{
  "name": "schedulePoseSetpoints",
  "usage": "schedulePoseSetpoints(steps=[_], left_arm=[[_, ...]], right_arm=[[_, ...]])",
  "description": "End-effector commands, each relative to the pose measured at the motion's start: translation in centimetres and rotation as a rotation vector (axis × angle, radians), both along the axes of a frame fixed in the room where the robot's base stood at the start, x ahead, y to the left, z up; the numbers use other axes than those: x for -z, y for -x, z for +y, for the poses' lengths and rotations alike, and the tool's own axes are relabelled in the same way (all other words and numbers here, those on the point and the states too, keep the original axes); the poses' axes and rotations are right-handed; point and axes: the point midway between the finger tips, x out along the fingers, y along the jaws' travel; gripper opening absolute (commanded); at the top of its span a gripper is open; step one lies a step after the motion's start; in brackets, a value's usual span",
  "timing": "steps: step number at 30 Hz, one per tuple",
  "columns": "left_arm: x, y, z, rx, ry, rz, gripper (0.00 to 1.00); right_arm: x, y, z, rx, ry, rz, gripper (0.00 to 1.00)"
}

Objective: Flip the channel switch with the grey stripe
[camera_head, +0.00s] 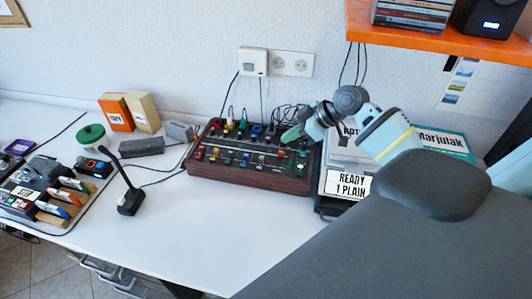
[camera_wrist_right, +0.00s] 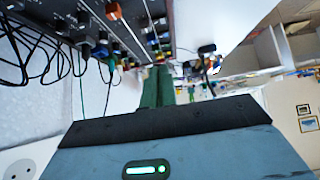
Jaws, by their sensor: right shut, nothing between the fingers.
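The mixer (camera_head: 250,182), a dark panel in a wooden case, stands on the white desk against the wall. It carries rows of small coloured knobs and switches, with cables plugged in at the back. The switches are too small and blurred to tell which one has the grey stripe. My right gripper (camera_head: 289,136) is over the mixer's back right part; its green fingers (camera_wrist_right: 157,86) are closed together and empty. I cannot tell whether they touch the panel. My left gripper is not in view.
A stack with a "READY 1 PLAIN" label (camera_head: 352,185) stands close right of the mixer. A microphone (camera_head: 130,202) stands to the left. An orange shelf (camera_head: 430,38) overhangs the back right. The desk in front of the mixer (camera_head: 215,225) is clear.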

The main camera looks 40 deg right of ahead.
Motion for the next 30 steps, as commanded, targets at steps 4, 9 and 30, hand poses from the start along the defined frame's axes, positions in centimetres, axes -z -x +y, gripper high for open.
schedulePoseSetpoints(steps=[4, 9, 30], left_arm=[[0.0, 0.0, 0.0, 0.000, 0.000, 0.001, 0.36], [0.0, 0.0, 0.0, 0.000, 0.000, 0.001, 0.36], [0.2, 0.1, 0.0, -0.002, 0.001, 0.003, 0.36]], right_arm=[[0.0, 0.0, 0.0, 0.000, 0.000, 0.000, 0.00], [0.0, 0.0, 0.0, 0.000, 0.000, 0.000, 0.00], [6.6, -5.0, 4.3, 0.000, -0.005, 0.001, 0.00]])
